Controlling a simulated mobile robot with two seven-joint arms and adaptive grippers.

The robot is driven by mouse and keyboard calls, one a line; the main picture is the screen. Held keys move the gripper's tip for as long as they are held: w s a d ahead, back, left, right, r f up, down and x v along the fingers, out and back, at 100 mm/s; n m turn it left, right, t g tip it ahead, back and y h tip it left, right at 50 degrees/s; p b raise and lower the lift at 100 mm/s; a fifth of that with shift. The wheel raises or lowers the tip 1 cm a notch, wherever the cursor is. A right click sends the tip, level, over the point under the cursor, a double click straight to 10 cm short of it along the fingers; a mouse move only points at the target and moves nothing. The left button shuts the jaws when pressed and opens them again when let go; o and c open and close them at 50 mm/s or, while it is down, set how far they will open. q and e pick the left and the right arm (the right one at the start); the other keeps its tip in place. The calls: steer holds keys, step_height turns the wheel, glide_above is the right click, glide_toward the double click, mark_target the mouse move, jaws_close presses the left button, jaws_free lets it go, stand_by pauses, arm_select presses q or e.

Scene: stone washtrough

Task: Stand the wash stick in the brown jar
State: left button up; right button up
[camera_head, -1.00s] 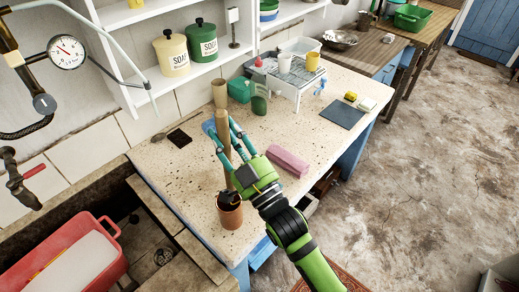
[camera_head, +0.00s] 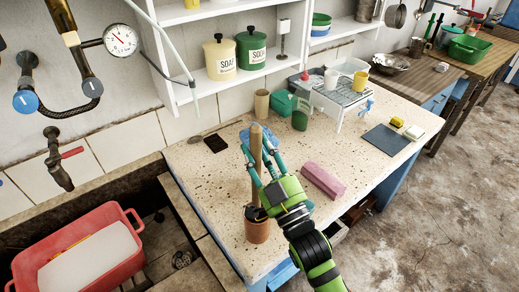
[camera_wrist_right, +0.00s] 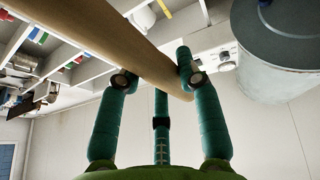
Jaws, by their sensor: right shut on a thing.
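The wash stick (camera_head: 256,136) is a plain brown wooden rod, upright or nearly so. My right gripper (camera_head: 258,150) has its teal fingers closed around it above the brown jar. The stick also shows between the fingers in the right wrist view (camera_wrist_right: 110,35). The brown jar (camera_head: 256,231) stands upright near the counter's front left edge, with a dark mouth. The stick's lower end is at the jar's mouth, partly covered by my gripper; I cannot tell how deep it goes in. My left gripper is not in view.
A pink block (camera_head: 323,181) lies right of my gripper on the speckled counter (camera_head: 205,180). A tan cup (camera_head: 262,104), a green cup (camera_head: 301,117) and a dish rack (camera_head: 345,97) stand behind. A red tub (camera_head: 125,270) sits in the trough at left.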

steer(key=shift+f+b, duration=1.2)
steer(key=shift+f, duration=0.7)
steer(key=shift+f+b, duration=1.15)
steer(key=shift+f, duration=0.45)
steer(key=o, duration=1.2)
glide_toward(260, 175)
steer(key=shift+s+d+f, duration=0.35)
steer(key=shift+d+f, duration=0.1)
steer(key=shift+f, duration=0.3)
